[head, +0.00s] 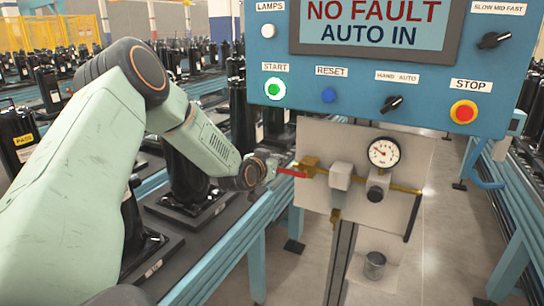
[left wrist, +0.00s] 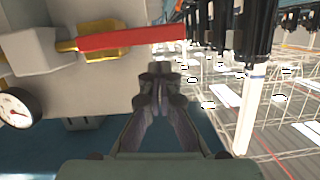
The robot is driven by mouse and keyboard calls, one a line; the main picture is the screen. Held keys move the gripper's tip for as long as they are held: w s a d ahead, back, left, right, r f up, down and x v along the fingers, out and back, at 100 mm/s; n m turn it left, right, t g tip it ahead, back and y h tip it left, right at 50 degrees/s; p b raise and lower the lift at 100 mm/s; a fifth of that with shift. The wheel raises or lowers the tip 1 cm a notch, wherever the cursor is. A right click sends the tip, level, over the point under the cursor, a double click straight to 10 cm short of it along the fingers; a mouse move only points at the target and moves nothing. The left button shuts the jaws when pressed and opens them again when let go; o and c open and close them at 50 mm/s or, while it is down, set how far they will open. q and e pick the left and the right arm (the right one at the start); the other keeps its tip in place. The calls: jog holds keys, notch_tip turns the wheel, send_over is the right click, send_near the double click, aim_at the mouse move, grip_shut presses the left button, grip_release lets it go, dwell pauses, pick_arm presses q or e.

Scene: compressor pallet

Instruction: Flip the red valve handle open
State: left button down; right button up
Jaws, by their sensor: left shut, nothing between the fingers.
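The red valve handle (head: 292,173) sticks out to the left, roughly level, from a brass valve (head: 309,165) on a pale panel. In the left wrist view the red handle (left wrist: 125,38) lies across the top, with the brass valve body (left wrist: 105,52) behind it. My left gripper (head: 272,168) is at the handle's free left end in the head view. In the left wrist view my left gripper (left wrist: 160,78) has its fingers together and empty, just below the handle in the picture. I cannot tell whether they touch it. My right gripper is not in view.
A pressure gauge (head: 384,152) and a grey fitting (head: 340,176) sit right of the valve. The blue control box (head: 360,75) hangs just above. Black compressors (head: 190,170) on a conveyor stand behind my left arm. A metal cup (head: 374,262) is below the panel.

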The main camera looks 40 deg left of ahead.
pick_arm(q)
jog(key=r+p+v, duration=0.1)
jog(key=p+v, duration=0.3)
jog(key=v, duration=0.6)
jog(key=shift+a+r, duration=0.2)
jog(key=shift+r, duration=0.25)
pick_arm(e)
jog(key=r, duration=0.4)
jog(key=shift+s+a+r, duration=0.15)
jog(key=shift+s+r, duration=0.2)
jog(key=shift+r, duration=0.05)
pick_arm(q)
jog(key=shift+s, duration=0.2)
